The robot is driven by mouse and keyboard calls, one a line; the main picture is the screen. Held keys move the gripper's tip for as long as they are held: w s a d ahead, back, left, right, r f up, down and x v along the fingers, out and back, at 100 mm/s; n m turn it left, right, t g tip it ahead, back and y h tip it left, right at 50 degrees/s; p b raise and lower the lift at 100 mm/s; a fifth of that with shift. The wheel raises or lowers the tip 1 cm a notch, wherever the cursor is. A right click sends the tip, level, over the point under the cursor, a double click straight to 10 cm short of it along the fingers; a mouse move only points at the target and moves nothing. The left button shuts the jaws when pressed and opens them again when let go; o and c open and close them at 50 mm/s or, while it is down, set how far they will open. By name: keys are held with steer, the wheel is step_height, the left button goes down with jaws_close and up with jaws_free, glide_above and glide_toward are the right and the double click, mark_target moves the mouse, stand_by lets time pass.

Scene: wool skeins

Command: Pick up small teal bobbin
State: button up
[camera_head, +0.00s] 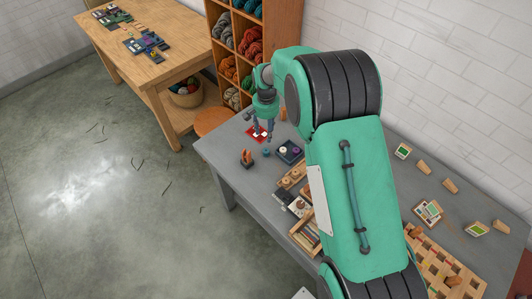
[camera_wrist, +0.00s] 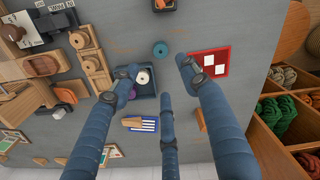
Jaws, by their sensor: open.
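The small teal bobbin (camera_wrist: 160,50) stands on the grey table (camera_wrist: 215,15), seen from above as a teal disc with a dark centre hole. In the head view it is a tiny teal shape (camera_head: 266,153) near the table's far left end. My gripper (camera_wrist: 160,77) is open and empty, its three blue fingers spread. In the wrist view the bobbin appears just beyond the fingertips, between the two outer fingers, with nothing touching it. In the head view my gripper (camera_head: 263,136) points down above the table, near the bobbin. The exact height gap cannot be told.
A dark tray (camera_wrist: 148,107) with white and purple spools is close to the bobbin. A red tray (camera_wrist: 222,72) with white squares lies on the other side. An orange-topped holder (camera_head: 246,158) stands nearby. Wooden yarn shelves (camera_head: 238,40) rise behind; bare table lies around the bobbin.

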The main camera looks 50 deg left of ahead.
steer(key=shift+f, duration=0.15)
glide_above(266, 151)
steer(key=shift+f, duration=4.15)
steer(key=shift+f+b, duration=0.3)
steer(key=shift+f, duration=2.3)
steer(key=shift+w, duration=0.1)
steer(key=c, duration=0.9)
